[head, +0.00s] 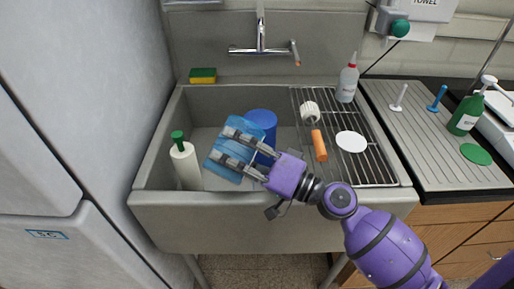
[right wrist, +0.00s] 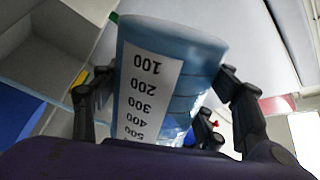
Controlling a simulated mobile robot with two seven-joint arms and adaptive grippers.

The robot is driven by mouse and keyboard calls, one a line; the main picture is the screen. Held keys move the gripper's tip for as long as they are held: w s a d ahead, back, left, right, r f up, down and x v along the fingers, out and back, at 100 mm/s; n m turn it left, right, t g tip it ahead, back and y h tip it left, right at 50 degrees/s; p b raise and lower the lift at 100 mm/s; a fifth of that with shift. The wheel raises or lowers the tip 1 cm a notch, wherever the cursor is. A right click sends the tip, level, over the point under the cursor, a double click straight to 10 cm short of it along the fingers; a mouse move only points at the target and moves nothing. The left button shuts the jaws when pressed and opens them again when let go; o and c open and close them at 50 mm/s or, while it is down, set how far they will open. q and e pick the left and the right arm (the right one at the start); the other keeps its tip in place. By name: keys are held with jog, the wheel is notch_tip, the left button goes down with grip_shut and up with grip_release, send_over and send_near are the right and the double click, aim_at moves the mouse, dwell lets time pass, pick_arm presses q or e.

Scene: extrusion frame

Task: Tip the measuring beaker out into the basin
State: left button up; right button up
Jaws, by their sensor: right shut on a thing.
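The measuring beaker (head: 217,167) is translucent light blue and held tilted above the left part of the grey basin (head: 215,103). My right gripper (head: 232,146) is shut on it, fingers across its side. In the right wrist view the beaker (right wrist: 190,45) sits between the fingers of the right gripper (right wrist: 165,105), its white scale strip reading upside down with 100 at the top. I cannot make out whether liquid is in it. My left gripper is not in view.
A darker blue container (head: 262,120) stands in the basin just behind the beaker. A white bottle with a green cap (head: 186,165) is at its left. A wire rack (head: 375,165) with an orange-handled brush (head: 319,145) covers the right side. A tap (head: 261,38) is behind.

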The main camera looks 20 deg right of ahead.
jog(key=shift+w+d+m+t+p, duration=0.1)
jog(key=shift+m+t+p, duration=0.2)
jog(key=shift+m+p, duration=0.55)
dwell(1.6)
jog(key=shift+w+d+f+m, duration=0.1)
jog(key=shift+d+f+m, duration=0.05)
jog(key=shift+m, duration=0.2)
jog(key=shift+w+d+f+m+h+b, duration=0.1)
jog(key=shift+w+d+m+h+b, duration=0.3)
jog(key=shift+m, duration=0.4)
dwell(0.7)
jog(key=shift+w+d+f+m+t, duration=0.25)
jog(key=shift+m+t, duration=0.05)
jog(key=shift+m, duration=0.7)
dwell(0.6)
jog(key=shift+r+p, duration=0.1)
jog(key=shift+p, duration=0.2)
